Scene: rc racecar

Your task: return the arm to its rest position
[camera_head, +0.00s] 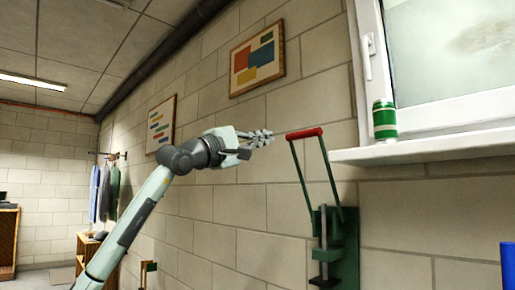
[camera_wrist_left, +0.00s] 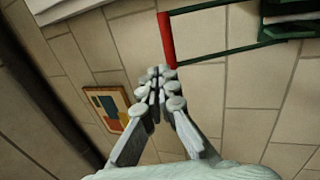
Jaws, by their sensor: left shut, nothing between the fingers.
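My left arm reaches in from the lower left of the head view. My left gripper (camera_head: 268,138) is raised in front of the brick wall, shut and empty. In the left wrist view the fingertips of my left gripper (camera_wrist_left: 160,72) meet, with nothing between them. In the head view the gripper shows just left of the red handle (camera_head: 304,133) of a green lever press (camera_head: 345,250). The red handle also shows above the fingertips in the left wrist view (camera_wrist_left: 165,38); I see no contact. My right gripper is in neither view.
A white window sill (camera_head: 430,149) juts out at right, with a green-and-white can (camera_head: 384,120) on it. Two framed pictures hang on the wall, one coloured (camera_head: 257,60). Clothes (camera_head: 105,190) hang at the far left. A blue object (camera_head: 508,265) shows at the right edge.

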